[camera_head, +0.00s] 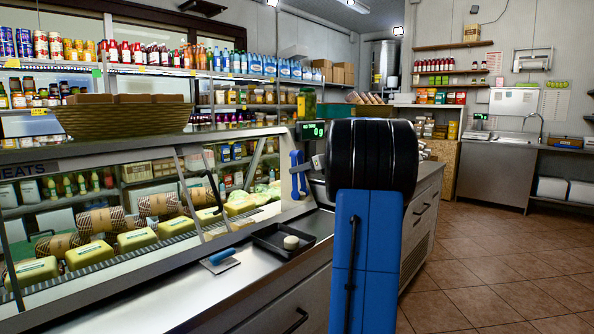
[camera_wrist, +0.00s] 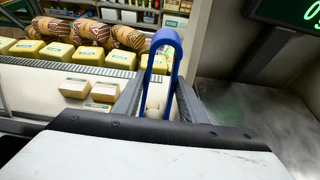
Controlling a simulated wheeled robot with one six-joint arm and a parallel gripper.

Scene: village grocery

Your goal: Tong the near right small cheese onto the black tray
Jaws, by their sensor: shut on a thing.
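My gripper (camera_wrist: 160,88) is shut on a pair of blue tongs (camera_wrist: 166,42), whose bend rises between the fingers in the wrist view. In the head view the tongs (camera_head: 296,172) stand upright left of my gripper (camera_head: 314,163), above the counter beside the display case. A black tray (camera_head: 262,241) lies on the counter below and in front of them. One small round pale cheese (camera_head: 291,242) is on the tray. In the wrist view small pale round things (camera_wrist: 153,110) show between the tong arms, partly hidden; I cannot tell whether the tongs touch them.
A flat tool with a blue handle (camera_head: 220,257) lies on the counter left of the tray. The glass display case (camera_head: 130,195) holds yellow cheese blocks (camera_head: 136,240) and wrapped rolls. Smaller pale blocks (camera_wrist: 104,92) lie left of the tongs. A scale display (camera_head: 312,130) stands behind.

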